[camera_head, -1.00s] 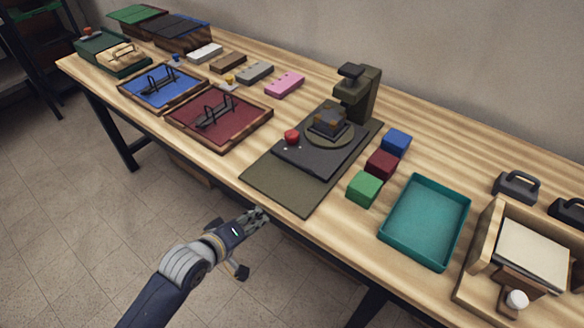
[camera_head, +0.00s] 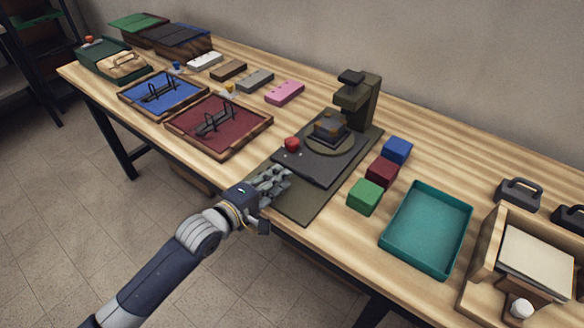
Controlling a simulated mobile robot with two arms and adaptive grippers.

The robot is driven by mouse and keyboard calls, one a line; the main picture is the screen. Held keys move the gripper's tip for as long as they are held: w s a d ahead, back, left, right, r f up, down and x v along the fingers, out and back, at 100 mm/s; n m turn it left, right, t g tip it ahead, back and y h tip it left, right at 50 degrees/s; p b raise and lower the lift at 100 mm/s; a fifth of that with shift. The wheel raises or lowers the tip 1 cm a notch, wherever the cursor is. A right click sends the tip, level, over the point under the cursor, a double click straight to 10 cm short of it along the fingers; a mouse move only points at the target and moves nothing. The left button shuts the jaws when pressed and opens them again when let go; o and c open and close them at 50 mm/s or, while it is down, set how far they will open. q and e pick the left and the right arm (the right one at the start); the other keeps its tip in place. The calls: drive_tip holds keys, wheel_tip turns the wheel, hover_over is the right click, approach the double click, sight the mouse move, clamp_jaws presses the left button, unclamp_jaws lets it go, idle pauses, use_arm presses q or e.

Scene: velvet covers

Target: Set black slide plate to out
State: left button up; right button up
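The black slide plate (camera_head: 318,172) lies on the olive base mat (camera_head: 303,209) in the middle of the table. A red knob (camera_head: 292,144) stands at its left edge. A round disc with a small dark and brown block (camera_head: 330,127) sits on the plate's far part, in front of an olive press-like column (camera_head: 357,97). My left gripper (camera_head: 281,178) is over the mat's front left part, just short of the plate and below the knob in the picture. It holds nothing that I can see; its finger gap is too small to judge. My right gripper is not in view.
Blue, dark red and green cubes (camera_head: 365,196) stand right of the mat. A teal tray (camera_head: 427,228) and a wooden box (camera_head: 480,270) are further right. Red (camera_head: 178,122) and blue velvet trays lie to the left. Bare table lies behind the cubes.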

sight(292, 167)
use_arm(q)
drive_tip(key=shift+x, duration=3.2)
clamp_jaws()
